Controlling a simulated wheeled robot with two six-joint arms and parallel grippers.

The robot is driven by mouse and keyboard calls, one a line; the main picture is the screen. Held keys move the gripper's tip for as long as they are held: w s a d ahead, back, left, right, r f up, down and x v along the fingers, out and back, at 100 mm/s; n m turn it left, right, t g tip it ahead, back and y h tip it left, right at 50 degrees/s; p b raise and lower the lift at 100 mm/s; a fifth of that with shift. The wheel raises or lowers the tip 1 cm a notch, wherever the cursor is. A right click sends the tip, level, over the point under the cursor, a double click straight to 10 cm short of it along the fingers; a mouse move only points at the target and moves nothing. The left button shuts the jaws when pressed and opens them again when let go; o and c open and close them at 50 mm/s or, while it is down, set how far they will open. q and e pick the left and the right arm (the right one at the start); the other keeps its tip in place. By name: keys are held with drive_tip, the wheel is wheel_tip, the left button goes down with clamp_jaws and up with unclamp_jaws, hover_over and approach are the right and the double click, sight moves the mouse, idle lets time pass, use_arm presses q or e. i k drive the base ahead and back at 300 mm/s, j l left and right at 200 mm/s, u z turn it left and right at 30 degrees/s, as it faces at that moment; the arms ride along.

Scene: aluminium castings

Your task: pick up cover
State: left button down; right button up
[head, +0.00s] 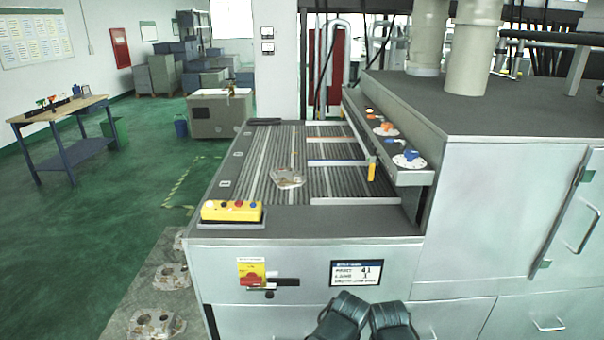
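A flat, irregular grey casting (287,178), which looks like the cover, lies on the ribbed dark bed (262,172) of the grey machine. It lies a little behind the yellow button box. Two dark parts of my arms show at the bottom edge, my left gripper (343,312) and my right gripper (391,318), close together in front of the machine's front panel. Both are well short of the casting and apart from it. Their fingers cannot be made out, so I cannot tell whether they are open or shut.
A yellow button box (231,211) stands on the bed's front left corner. A shelf (390,150) with several coloured knobs runs along the right. More castings (157,323) lie low at the left. A wooden table (60,111) stands far left; green floor (95,235) between is open.

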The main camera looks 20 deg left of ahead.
sight(286, 177)
drive_tip(key=z, duration=0.25)
drive_tip(key=j+z, duration=0.65)
drive_tip(key=j, duration=0.2)
drive_tip(key=k+j, duration=0.1)
drive_tip(key=j, duration=0.3)
drive_tip(key=j+z, duration=0.1)
drive_tip(key=j, duration=0.3)
drive_tip(key=k+j+z, duration=0.1)
drive_tip(key=j, duration=0.25)
drive_tip(key=k+j, duration=0.15)
drive_tip(key=j, duration=0.25)
drive_tip(key=k+j+z, duration=0.1)
drive_tip(key=j, duration=0.25)
